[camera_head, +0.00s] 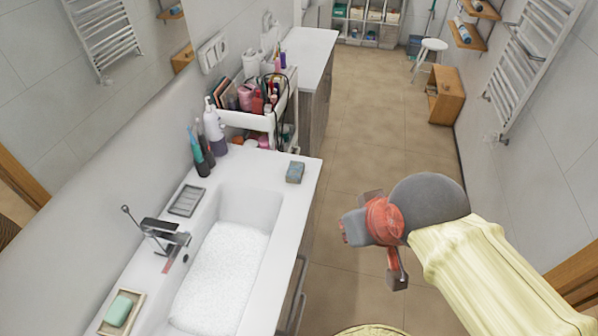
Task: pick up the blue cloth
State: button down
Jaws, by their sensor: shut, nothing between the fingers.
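A small blue-grey block-shaped item (295,172), which looks like the folded blue cloth, lies on the white counter near its far right corner. It may be a sponge; it is too small to be sure. My gripper (356,228) is shut and empty. In the picture it is to the right of the counter and lower than the blue item, over the floor and apart from the item. My arm, in a pale yellow sleeve, comes in from the lower right.
The sink basin (262,207) holds white foam, with a faucet (163,235) on its left. Bottles (213,125) stand behind, beside a loaded white cart (240,118). A green soap bar (119,309) sits in a dish at front left. The tiled floor (385,110) is mostly clear.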

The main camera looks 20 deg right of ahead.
aim_at(295, 169)
jog(key=i+l+z, duration=0.25)
jog(key=i+l, duration=0.7)
